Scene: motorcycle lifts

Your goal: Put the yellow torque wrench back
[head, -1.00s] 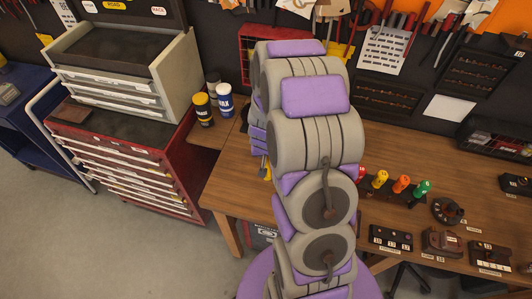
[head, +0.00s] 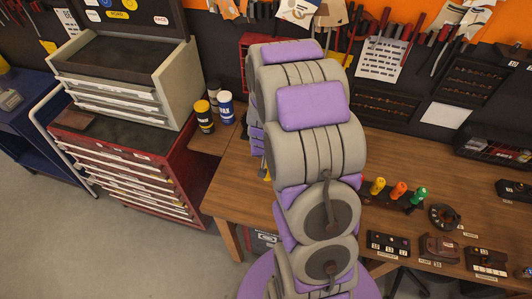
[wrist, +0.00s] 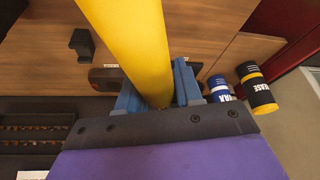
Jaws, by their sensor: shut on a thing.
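In the wrist view my gripper (wrist: 157,97) is shut on the yellow torque wrench (wrist: 130,40), with a blue-grey finger on each side of it. Its thick yellow shaft runs up out of the picture; its far end is out of view. The wrench is above the wooden workbench (wrist: 215,25). In the head view my arm hides the gripper and most of the wrench. A small yellow bit (head: 266,174) shows at the arm's left edge, perhaps part of the wrench.
A dark bracket (wrist: 82,42) and a dark block (wrist: 105,78) stand near the wrench. Grease (head: 204,116) and wax (head: 226,107) cans stand at the bench's left. Coloured-handled tools (head: 398,190) stand right of my arm. A red drawer cabinet (head: 150,165) stands left.

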